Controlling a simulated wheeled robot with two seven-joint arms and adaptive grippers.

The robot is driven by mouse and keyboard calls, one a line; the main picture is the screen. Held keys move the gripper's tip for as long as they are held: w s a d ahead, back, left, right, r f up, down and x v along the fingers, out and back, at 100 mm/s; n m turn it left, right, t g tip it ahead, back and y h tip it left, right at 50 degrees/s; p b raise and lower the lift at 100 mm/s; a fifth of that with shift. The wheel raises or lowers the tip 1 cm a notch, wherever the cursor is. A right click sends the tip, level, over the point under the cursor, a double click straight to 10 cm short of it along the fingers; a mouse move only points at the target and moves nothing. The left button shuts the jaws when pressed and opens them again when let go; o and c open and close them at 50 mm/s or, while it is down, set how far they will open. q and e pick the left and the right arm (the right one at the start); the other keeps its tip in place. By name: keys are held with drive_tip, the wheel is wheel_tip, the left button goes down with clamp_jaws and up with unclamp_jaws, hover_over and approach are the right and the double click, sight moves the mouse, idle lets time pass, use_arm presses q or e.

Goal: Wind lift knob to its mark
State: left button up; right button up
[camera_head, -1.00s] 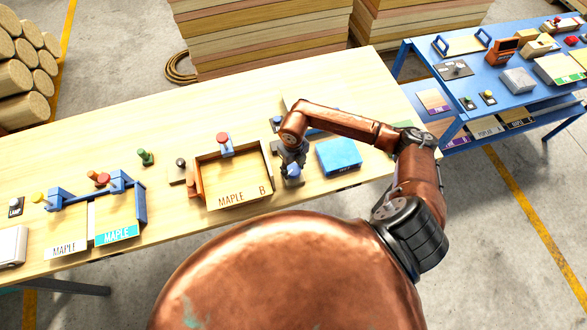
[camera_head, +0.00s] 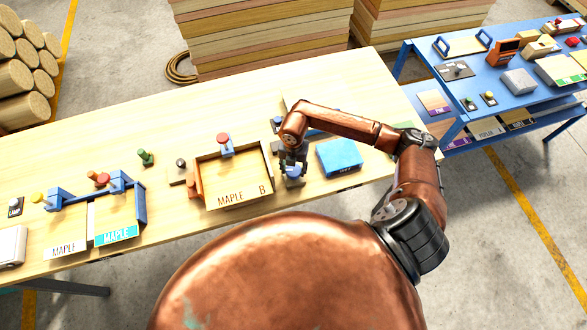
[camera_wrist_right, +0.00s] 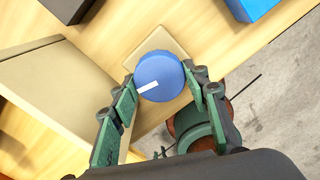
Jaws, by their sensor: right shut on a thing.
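The lift knob (camera_wrist_right: 160,76) is a round blue knob with a white pointer line on its top. In the right wrist view the line points toward the lower left. The knob stands on a pale square base plate (camera_wrist_right: 176,46) by the table edge. My right gripper (camera_wrist_right: 160,84) is around the knob, one finger on each side, shut on it. In the head view the knob (camera_head: 293,171) shows partly beneath my right gripper (camera_head: 292,160). I cannot make out a mark beside the knob. My left gripper is not in view.
A wooden tray marked MAPLE B (camera_head: 238,198) stands just left of the knob. A blue block (camera_head: 339,157) lies to its right. Further left are blue fixtures (camera_head: 139,200) and a green peg (camera_head: 145,157). A blue cart (camera_head: 415,67) stands at the right.

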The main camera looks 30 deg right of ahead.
sight(293, 170)
drive_tip(key=shift+w+d+m, duration=0.15)
drive_tip(key=shift+m, duration=0.35)
drive_tip(key=o, duration=1.2)
drive_tip(key=shift+c, duration=0.2)
wheel_tip(293, 170, up, 12)
